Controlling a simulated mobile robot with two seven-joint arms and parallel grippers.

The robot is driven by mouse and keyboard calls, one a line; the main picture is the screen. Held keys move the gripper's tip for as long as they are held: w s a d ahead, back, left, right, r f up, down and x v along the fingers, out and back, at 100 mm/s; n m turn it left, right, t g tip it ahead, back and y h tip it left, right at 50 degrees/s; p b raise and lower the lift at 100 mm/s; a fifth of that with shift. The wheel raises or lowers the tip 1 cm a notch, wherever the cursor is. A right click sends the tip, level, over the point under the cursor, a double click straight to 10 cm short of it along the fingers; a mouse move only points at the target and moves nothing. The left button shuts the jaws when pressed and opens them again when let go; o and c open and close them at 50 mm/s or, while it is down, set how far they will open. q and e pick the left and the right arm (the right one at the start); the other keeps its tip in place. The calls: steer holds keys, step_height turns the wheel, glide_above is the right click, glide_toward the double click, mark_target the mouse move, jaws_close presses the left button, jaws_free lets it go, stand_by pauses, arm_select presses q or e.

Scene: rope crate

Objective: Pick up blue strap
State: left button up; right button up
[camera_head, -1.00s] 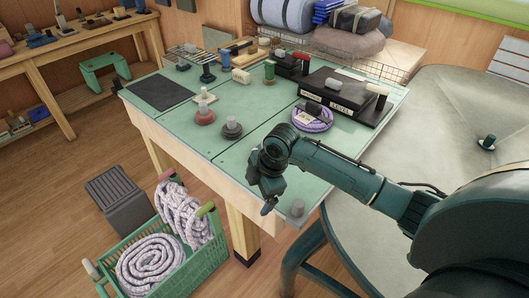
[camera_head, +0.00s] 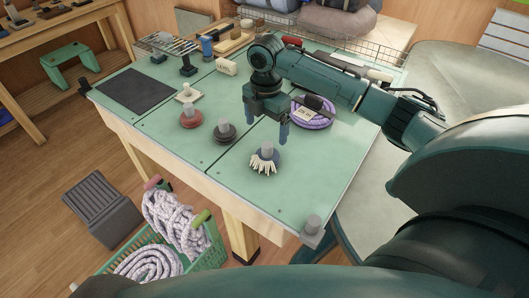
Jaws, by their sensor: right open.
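My left gripper is not in view.
A dark coil (camera_head: 224,132), a red coil (camera_head: 191,119) and a purple coil (camera_head: 313,117) sit nearby on the table (camera_head: 197,158). A green crate (camera_head: 209,250) with ropes is on the floor.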

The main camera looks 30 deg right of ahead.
mark_target(267, 145)
steer(key=f, duration=0.9)
steer(key=shift+s+f+p, duration=0.25)
steer(key=shift+p, duration=0.05)
steer(key=c, duration=1.3)
steer(key=shift+r, duration=0.1)
step_height(267, 145, up, 10)
